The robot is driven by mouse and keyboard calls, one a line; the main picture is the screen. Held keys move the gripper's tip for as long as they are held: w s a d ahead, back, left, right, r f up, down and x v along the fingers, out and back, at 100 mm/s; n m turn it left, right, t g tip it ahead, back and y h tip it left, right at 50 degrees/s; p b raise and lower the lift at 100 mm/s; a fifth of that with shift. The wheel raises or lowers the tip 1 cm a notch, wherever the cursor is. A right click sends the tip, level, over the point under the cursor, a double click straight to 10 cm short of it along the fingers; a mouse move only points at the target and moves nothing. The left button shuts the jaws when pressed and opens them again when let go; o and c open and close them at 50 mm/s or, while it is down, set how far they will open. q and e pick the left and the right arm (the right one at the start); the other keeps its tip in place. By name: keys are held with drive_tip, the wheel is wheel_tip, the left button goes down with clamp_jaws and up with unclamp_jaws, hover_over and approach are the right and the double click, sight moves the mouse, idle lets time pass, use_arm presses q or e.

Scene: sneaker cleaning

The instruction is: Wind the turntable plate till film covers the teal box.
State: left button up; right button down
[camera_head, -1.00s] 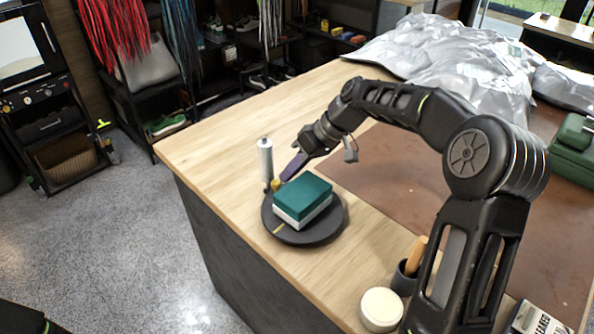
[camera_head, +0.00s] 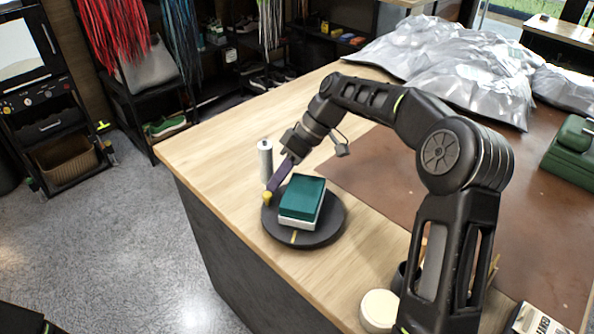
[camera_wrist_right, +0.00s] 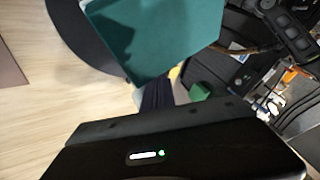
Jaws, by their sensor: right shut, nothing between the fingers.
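The teal box (camera_head: 303,194), with a white lower part, lies on the round black turntable plate (camera_head: 325,232). It also fills the top of the right wrist view (camera_wrist_right: 150,35). A yellow knob (camera_head: 267,197) stands at the plate's left edge, and a yellow mark (camera_head: 293,237) shows at its front. A white upright roll (camera_head: 265,160) stands just behind the plate. My right gripper (camera_head: 273,187) is shut and empty, its purple fingers close against the knob; I cannot tell if they touch. No film on the box can be made out.
A round cream-lidded jar (camera_head: 380,309) and a dark cup stand near the front edge. Crumpled silver sheeting (camera_head: 440,60) covers the back of the table, and a green case (camera_head: 570,155) sits at the right. The wooden top left of the plate is clear.

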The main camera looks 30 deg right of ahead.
use_arm(q)
drive_tip(key=shift+s+r+p, duration=0.1)
drive_tip(key=shift+r+p, duration=0.55)
drive_tip(key=shift+r, duration=0.05)
use_arm(e)
drive_tip(key=shift+s+a+n+g, duration=0.25)
drive_tip(key=shift+a+n+g, duration=0.2)
drive_tip(key=shift+n, duration=0.25)
drive_tip(key=shift+s+a+n+g, duration=0.25)
drive_tip(key=shift+n+g, duration=0.2)
drive_tip(key=shift+n, duration=0.25)
drive_tip(key=shift+a, duration=0.1)
use_arm(q)
drive_tip(key=shift+r, duration=0.1)
use_arm(e)
drive_tip(key=shift+r, duration=0.1)
